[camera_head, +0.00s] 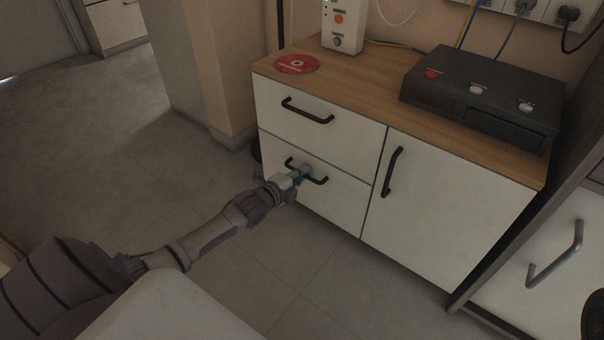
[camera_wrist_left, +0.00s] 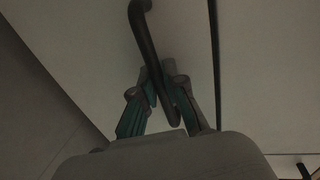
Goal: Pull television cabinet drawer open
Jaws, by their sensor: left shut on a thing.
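The television cabinet (camera_head: 440,221) is white with a wooden top and stands against the wall. Its left side has an upper drawer (camera_head: 337,133) and a lower drawer (camera_head: 336,208), each with a black bar handle. Both drawer fronts look flush with the cabinet. My left gripper (camera_head: 300,175) is at the lower drawer's handle (camera_head: 318,181), with its fingers shut on the bar. In the left wrist view the two teal-padded fingers (camera_wrist_left: 163,91) close around the dark handle (camera_wrist_left: 150,45). My right gripper is not in view.
A black box (camera_head: 482,95), a red disc (camera_head: 297,64) and a white device (camera_head: 345,25) stand on the cabinet top. A door with a black handle (camera_head: 393,172) is right of the drawers. Another unit (camera_head: 560,259) stands at right. Grey floor (camera_head: 150,120) in front is clear.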

